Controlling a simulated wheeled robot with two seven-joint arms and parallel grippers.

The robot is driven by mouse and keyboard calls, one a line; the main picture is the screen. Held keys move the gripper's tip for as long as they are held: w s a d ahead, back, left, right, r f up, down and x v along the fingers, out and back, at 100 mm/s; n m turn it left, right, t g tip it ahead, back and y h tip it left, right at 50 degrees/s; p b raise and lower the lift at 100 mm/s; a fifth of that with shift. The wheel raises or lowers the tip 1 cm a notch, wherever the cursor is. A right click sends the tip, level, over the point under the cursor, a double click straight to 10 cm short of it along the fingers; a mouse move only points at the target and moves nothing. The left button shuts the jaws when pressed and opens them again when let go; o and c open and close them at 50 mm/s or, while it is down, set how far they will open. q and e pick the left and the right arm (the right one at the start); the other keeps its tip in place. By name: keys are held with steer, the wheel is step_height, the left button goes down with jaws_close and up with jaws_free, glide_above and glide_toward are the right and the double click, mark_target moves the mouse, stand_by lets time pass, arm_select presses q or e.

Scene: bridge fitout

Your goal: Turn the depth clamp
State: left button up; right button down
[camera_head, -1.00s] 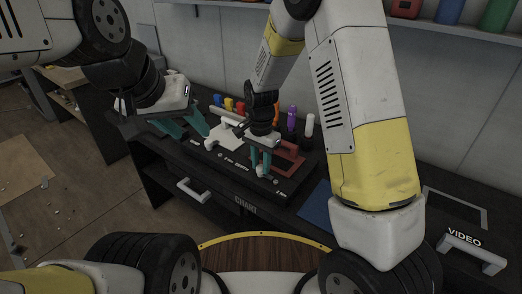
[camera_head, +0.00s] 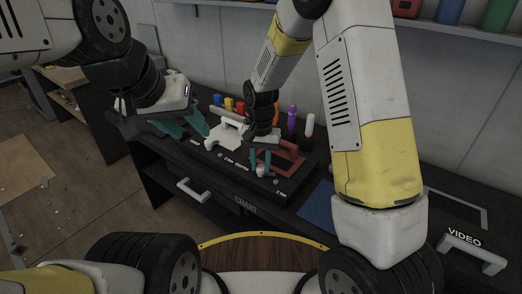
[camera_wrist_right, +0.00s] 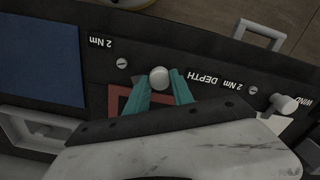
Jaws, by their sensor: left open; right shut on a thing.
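The depth clamp is a round pale knob (camera_wrist_right: 159,77) beside the DEPTH label (camera_wrist_right: 203,78) on the dark panel. It also shows small in the head view (camera_head: 261,172). My right gripper (camera_wrist_right: 161,86) points down at the panel, with its teal fingers on either side of the knob, shut on it. The same gripper in the head view (camera_head: 261,164) stands over the panel's front edge. My left gripper (camera_head: 187,128) is open and empty above the left end of the panel, its teal fingers spread wide.
A red frame (camera_head: 290,158) lies just behind the right fingers. A white plate with a knob (camera_head: 225,137) sits left of them. Coloured bottles, including a purple one (camera_head: 292,118), stand behind. A blue sheet (camera_head: 317,205) lies right. A drawer handle (camera_head: 193,191) juts out in front.

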mark_target(261, 166)
steer(key=n, duration=1.2)
steer(key=shift+a+n, duration=0.1)
steer(key=shift+n, duration=0.2)
stand_by(0.4)
steer(key=c, duration=1.1)
jaws_free()
step_height(261, 166, up, 8)
steer(key=shift+f, duration=0.1)
